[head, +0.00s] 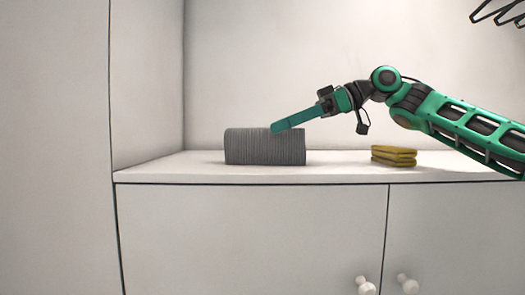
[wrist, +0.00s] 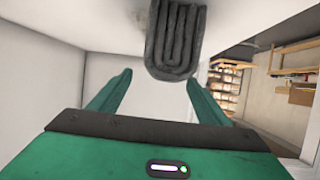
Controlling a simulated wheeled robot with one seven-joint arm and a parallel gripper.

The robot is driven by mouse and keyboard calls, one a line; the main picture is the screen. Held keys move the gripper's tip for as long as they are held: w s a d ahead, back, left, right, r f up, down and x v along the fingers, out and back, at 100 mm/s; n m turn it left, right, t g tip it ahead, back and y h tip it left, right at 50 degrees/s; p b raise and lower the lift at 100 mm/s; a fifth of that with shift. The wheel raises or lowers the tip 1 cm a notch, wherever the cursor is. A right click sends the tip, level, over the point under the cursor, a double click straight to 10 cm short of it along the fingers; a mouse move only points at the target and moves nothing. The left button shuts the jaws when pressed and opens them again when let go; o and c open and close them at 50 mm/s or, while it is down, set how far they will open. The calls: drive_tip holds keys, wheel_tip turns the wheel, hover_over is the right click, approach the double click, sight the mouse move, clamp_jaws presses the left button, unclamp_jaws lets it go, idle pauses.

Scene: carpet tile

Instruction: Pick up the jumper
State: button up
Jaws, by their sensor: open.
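The jumper is most likely the grey ribbed folded bundle (head: 262,150) on the white shelf, left of centre in the head view. Its layered end also shows at the top of the wrist view (wrist: 177,40). My gripper (head: 276,128) reaches in from the right, with its green fingertips at the bundle's upper right part in the head view. In the wrist view my gripper (wrist: 158,82) has its two fingers spread apart, with the bundle beyond the tips and nothing between them. Whether a finger touches the bundle cannot be told.
The white shelf (head: 210,176) is the top of a cabinet with two round knobs. A small yellow folded cloth (head: 394,156) lies on it to the right. A wall panel (head: 147,80) stands close at the left. Dark hangers (head: 497,14) show at the top right. The shelf between bundle and cloth is clear.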

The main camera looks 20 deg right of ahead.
sight(265, 133)
drive_tip(key=x, duration=0.5)
drive_tip(key=shift+s+f, duration=0.15)
drive_tip(key=shift+s, duration=0.05)
drive_tip(key=c, duration=1.4)
